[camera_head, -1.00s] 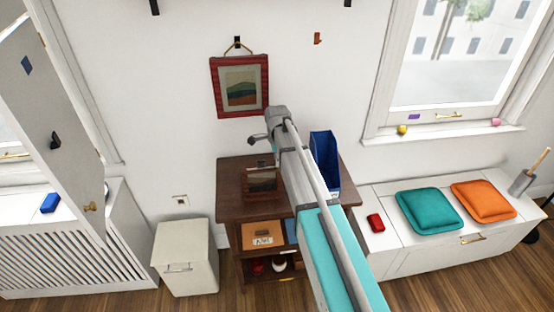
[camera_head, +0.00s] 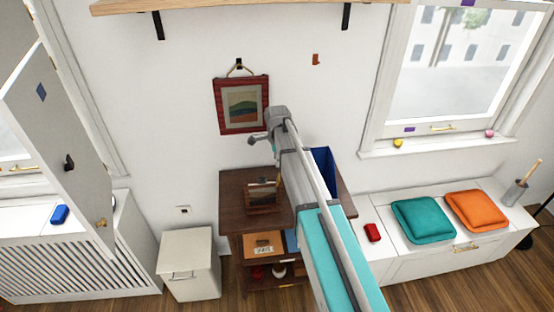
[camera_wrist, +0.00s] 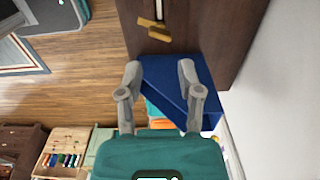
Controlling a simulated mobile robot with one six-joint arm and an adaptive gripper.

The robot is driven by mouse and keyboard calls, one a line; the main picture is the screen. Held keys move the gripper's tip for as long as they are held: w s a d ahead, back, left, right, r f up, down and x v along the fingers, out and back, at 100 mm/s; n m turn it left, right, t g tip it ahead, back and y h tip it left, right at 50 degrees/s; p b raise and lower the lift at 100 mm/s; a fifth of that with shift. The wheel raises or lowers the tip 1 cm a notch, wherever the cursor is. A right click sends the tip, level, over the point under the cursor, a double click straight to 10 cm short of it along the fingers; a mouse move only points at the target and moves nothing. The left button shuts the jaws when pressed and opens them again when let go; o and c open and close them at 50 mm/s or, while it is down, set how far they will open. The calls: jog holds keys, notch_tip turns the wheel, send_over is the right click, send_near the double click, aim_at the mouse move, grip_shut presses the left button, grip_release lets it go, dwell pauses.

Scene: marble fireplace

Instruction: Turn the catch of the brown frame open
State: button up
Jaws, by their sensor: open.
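The small brown frame (camera_head: 263,197) stands on top of the dark brown cabinet (camera_head: 236,211), left of my arm. In the wrist view a brass-coloured piece (camera_wrist: 153,28) lies against dark brown wood beside a pale strip; it looks like the catch, though I cannot tell for sure. My gripper (camera_head: 254,140) is above the brown frame in the head view, apart from it. In the wrist view my gripper (camera_wrist: 160,68) is open and empty, its fingers pointing toward the brass piece and apart from it.
A blue holder (camera_head: 322,168) stands on the cabinet, partly behind my arm; it also lies between and beyond my fingers in the wrist view (camera_wrist: 172,92). A red frame (camera_head: 241,104) hangs on the wall. A wooden shelf (camera_head: 240,5) is above.

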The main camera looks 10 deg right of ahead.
jog(key=shift+r+p, duration=2.5)
jog(key=shift+r, duration=0.35)
jog(key=s+d+f+n+b, duration=0.2)
jog(key=s+f+n+b, duration=0.7)
jog(key=s, duration=0.4)
jog(key=s+d+f+n+b, duration=0.2)
jog(key=s+f+n+b, duration=0.7)
jog(key=s, duration=0.4)
jog(key=shift+d+f+b, duration=0.15)
jog(key=shift+f+b, duration=0.65)
jog(key=shift+f, duration=0.05)
